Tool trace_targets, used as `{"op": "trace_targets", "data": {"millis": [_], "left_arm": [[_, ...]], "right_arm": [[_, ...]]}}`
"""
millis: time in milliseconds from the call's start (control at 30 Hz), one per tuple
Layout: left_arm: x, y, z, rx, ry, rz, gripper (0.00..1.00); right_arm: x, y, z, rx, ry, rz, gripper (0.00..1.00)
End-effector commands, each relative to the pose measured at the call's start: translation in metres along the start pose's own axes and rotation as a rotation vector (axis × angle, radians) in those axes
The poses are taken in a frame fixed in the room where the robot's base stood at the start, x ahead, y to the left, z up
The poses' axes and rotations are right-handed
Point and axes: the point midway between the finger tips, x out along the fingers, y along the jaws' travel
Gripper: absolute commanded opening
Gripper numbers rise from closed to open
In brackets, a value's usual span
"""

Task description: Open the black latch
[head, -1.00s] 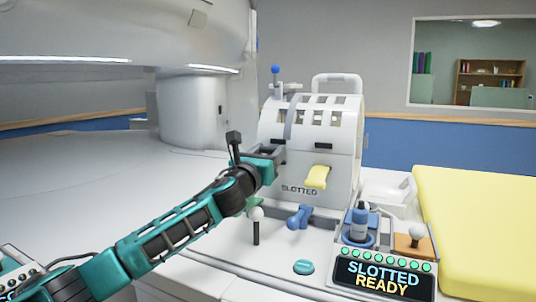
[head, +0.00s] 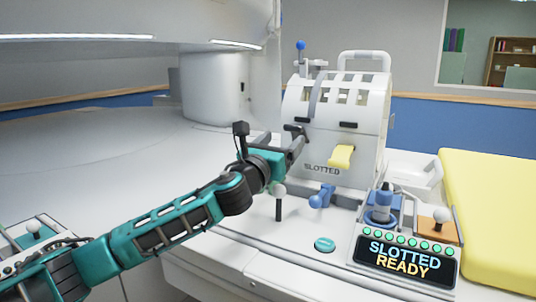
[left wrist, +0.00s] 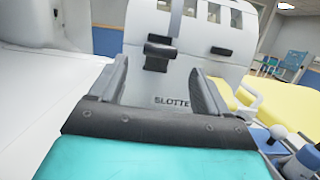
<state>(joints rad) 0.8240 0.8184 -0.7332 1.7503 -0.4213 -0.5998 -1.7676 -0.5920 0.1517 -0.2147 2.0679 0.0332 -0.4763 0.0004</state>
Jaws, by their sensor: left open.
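The white slotted coil housing (head: 335,115) stands upright beyond my left gripper. A black latch (left wrist: 159,55) is on its front face, above the lettering, and shows in the left wrist view between and beyond my fingers. In the head view this latch (head: 295,129) is partly hidden by my gripper. A second small black latch (head: 347,124) sits further right on the same face; it also shows in the left wrist view (left wrist: 221,51). My left gripper (left wrist: 158,88) is open and empty, its fingers pointing at the face. Whether a finger touches it, I cannot tell.
Below are a blue lever (head: 322,196), a white-knobbed stick (head: 279,190) close to my gripper, and a display panel (head: 405,262). A yellow pad (head: 492,200) lies right.

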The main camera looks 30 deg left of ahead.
Motion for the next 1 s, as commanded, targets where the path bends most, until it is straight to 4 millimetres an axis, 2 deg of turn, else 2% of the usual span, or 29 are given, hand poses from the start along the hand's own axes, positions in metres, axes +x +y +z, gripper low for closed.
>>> {"op": "trace_targets", "data": {"millis": [200,400,767,867,967,1000], "left_arm": [[-0.040,0.000,-0.001,0.001,0.003,-0.001,0.77],[-0.061,0.000,-0.001,0.000,0.002,0.000,0.77],[-0.066,0.000,0.000,0.000,-0.001,0.000,0.77],[-0.065,-0.001,0.002,0.005,-0.006,-0.006,0.70],[-0.059,-0.010,0.017,0.050,-0.044,-0.054,0.60],[-0.054,-0.016,0.029,0.088,-0.074,-0.091,0.56]], "right_arm": [[-0.002,0.000,-0.002,0.000,-0.001,0.000,0.43],[-0.002,0.000,-0.002,0.001,-0.001,0.000,0.43],[-0.002,0.000,-0.002,0.001,-0.001,0.000,0.43],[-0.002,-0.001,-0.003,0.001,-0.001,0.000,0.43],[-0.004,-0.001,-0.006,0.001,-0.001,0.000,0.43],[-0.006,-0.001,-0.008,0.000,0.000,0.000,0.43]]}}
